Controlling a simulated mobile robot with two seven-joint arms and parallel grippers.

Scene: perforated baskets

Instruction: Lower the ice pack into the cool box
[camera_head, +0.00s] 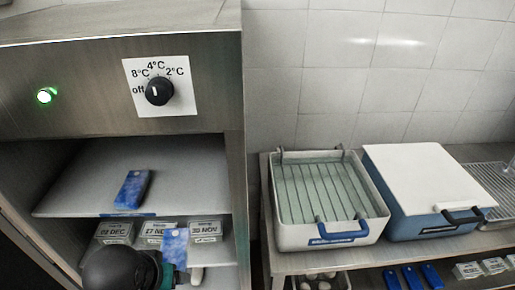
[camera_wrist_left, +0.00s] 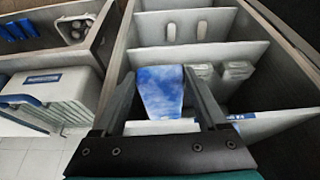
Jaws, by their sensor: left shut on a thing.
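A blue-and-white ice pack (camera_head: 175,246) is held by my left gripper (camera_head: 165,262), in front of the dated boxes at the lower shelf of the steel cabinet. In the left wrist view the pack (camera_wrist_left: 160,90) sits between the two fingers, which are shut on it. A white cool box (camera_head: 330,236) with a blue handle stands on the bench to the right; a ribbed, pale green surface shows within its rim. A blue cool box (camera_head: 425,225) beside it has a white lid on. I cannot tell which box is meant. My right gripper is out of view.
Another blue pack (camera_head: 132,188) lies on the cabinet's upper shelf (camera_head: 80,190). Dated boxes (camera_head: 205,232) stand below it. The cabinet side wall (camera_head: 238,190) stands between the shelves and the bench. Several blue packs (camera_head: 410,277) and boxes are under the bench.

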